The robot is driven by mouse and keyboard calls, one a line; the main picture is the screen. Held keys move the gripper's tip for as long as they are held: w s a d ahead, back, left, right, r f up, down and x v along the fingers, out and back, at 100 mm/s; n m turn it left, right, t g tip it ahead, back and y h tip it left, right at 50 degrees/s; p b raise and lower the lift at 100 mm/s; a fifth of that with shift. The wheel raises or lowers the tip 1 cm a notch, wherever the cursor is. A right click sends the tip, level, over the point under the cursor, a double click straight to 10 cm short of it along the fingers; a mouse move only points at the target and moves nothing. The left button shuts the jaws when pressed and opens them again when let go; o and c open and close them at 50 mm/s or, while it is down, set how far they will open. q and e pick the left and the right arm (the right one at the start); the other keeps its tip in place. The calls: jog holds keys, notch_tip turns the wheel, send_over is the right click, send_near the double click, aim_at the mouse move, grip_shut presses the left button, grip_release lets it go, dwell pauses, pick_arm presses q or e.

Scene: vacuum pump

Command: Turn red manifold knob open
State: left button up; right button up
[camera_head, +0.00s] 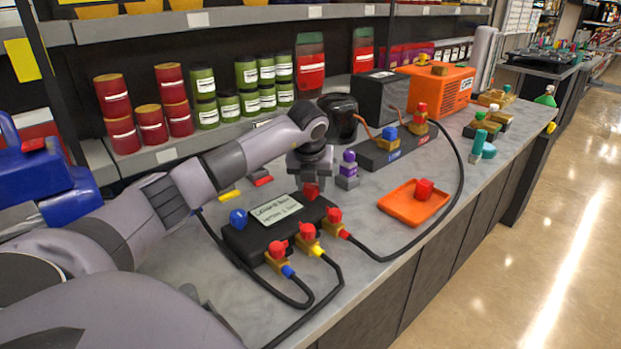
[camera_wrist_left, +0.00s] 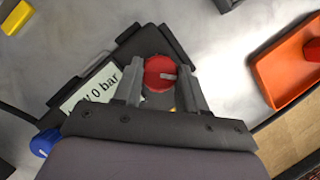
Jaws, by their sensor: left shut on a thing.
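The manifold (camera_head: 262,240) is a black box with a pale label on the grey bench top. Its red knob (camera_head: 311,190) is at the far right end, and a blue knob (camera_head: 238,217) is at the left end. My left gripper (camera_head: 311,176) points down over the red knob. In the left wrist view the round red knob (camera_wrist_left: 159,72) with a pale mark sits between the two fingers of my left gripper (camera_wrist_left: 161,84), which is shut on it. The label (camera_wrist_left: 92,97) reads "0 bar" there, partly hidden by the gripper. My right gripper is out of view.
An orange tray (camera_head: 394,209) holding a red part (camera_head: 424,189) lies to the right. A purple part (camera_head: 348,163) stands behind the gripper. Shelves with jars (camera_head: 115,95) run along the back.

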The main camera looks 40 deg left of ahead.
pick_arm(q)
jog(key=n, duration=0.2)
jog(key=n+g+y, duration=0.1)
jog(key=n, duration=0.1)
jog(key=shift+w+r+n+p, duration=0.1)
jog(key=shift+w+n+p, duration=0.05)
jog(key=shift+n+p, duration=0.15)
jog(key=n+g, duration=0.1)
jog(key=n, duration=0.1)
jog(key=n+g, duration=0.1)
jog(key=n, duration=0.1)
jog(key=shift+w+d+n+y, duration=0.1)
jog(key=shift+n+y, duration=0.3)
jog(key=o, duration=1.1)
jog(key=shift+c, duration=0.2)
jog(key=v, duration=0.7)
